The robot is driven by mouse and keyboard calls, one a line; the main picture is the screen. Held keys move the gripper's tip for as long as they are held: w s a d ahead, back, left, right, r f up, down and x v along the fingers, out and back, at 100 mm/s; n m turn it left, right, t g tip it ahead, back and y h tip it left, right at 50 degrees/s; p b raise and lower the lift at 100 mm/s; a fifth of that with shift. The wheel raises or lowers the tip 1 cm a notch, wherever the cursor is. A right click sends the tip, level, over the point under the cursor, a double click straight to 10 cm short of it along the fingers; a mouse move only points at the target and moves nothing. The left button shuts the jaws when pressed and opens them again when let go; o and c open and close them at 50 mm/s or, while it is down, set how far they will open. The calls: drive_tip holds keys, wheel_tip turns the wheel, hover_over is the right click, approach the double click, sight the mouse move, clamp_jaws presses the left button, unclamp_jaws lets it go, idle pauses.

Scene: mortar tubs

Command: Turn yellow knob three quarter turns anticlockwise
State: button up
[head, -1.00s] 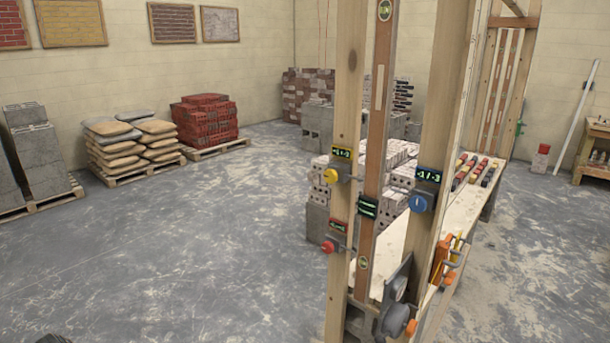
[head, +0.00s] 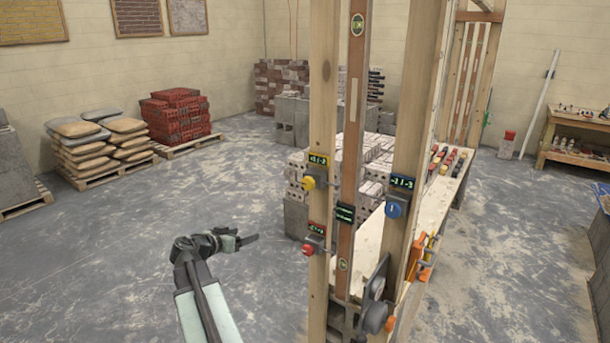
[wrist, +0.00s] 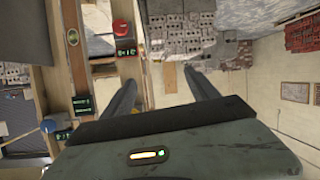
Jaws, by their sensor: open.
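The yellow knob (head: 308,183) sits on the left wooden post (head: 322,120) in the head view, just below a small lit display (head: 318,161) whose reading is too small to tell. My gripper (head: 250,239) is left of the post and lower in the picture than the yellow knob, apart from it. In the wrist view my gripper (wrist: 163,92) shows two spread fingers with nothing between them. I cannot make out the yellow knob in the wrist view.
A red knob (head: 308,250) is below the yellow one and also shows in the wrist view (wrist: 121,28). A blue knob (head: 393,209) is on the right post. A spirit level (head: 352,130) stands between the posts.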

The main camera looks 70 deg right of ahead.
sight(306, 184)
drive_tip(key=s+d+r+m+g+h+p, duration=0.2)
drive_tip(key=s+d+r+m+h, duration=0.2)
drive_tip(key=s+d+r, duration=0.85)
drive_tip(key=x, duration=0.8)
drive_tip(key=shift+s+f, duration=0.3)
drive_tip(key=shift+f, duration=0.1)
